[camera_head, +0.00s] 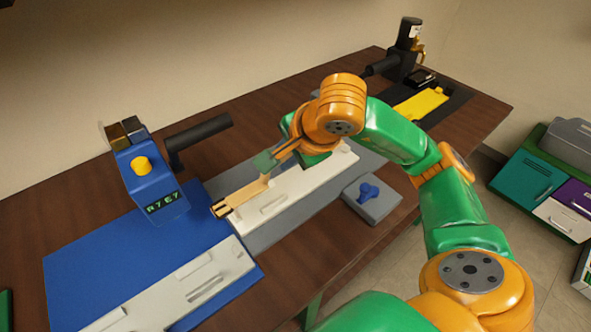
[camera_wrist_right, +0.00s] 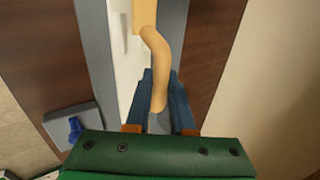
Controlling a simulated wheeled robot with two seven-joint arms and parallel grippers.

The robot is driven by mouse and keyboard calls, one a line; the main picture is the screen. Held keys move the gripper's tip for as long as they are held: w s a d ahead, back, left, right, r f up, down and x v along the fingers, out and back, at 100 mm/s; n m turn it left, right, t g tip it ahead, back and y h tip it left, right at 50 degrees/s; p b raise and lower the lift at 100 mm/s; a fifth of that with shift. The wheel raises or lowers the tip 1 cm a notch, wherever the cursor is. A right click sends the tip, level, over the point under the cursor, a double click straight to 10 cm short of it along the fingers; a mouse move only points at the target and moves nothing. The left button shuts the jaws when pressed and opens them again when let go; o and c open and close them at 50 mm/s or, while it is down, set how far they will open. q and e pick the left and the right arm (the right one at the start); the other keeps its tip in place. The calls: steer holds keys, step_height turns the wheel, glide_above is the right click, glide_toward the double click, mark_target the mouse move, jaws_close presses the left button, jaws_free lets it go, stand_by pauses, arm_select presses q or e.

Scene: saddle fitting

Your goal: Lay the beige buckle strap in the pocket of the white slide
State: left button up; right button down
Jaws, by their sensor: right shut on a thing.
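The beige buckle strap (camera_head: 241,195) is held by one end in my right gripper (camera_head: 268,160), which is shut on it. Its darker buckle end points to the lower left, over the near end of a white slide (camera_head: 305,187) on the grey mat. In the right wrist view the strap (camera_wrist_right: 156,55) runs bent out from between the fingers (camera_wrist_right: 161,80), with the white slide (camera_wrist_right: 121,45) beside it. Another white slide part (camera_head: 190,290) with slots lies on the blue mat. I cannot tell whether the strap touches anything below. My left gripper is not in view.
A blue press (camera_head: 147,180) with a yellow button and black handle stands behind the blue mat (camera_head: 85,255). A grey box with a blue knob (camera_head: 370,196) sits near the front edge. A black device (camera_head: 405,50) and yellow piece (camera_head: 420,103) are at the far right.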

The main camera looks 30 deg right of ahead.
steer(key=w+d+f, duration=0.1)
steer(key=f, duration=0.1)
steer(key=w+d+f, duration=0.1)
steer(key=d+f, duration=0.1)
steer(key=w+d+f, duration=0.1)
steer(key=d+f, duration=0.1)
steer(key=shift+w+d+f, duration=0.15)
steer(key=shift+w+f, duration=0.1)
steer(key=shift+w, duration=0.15)
step_height(320, 180, down, 2)
steer(key=shift+s+f+p, duration=0.1)
steer(key=shift+f+p, duration=0.15)
steer(key=shift+p, duration=0.35)
steer(key=shift+f, duration=0.45)
steer(key=c, duration=0.8)
jaws_free()
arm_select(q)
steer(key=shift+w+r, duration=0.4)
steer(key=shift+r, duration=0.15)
arm_select(e)
steer(key=shift+r, duration=0.1)
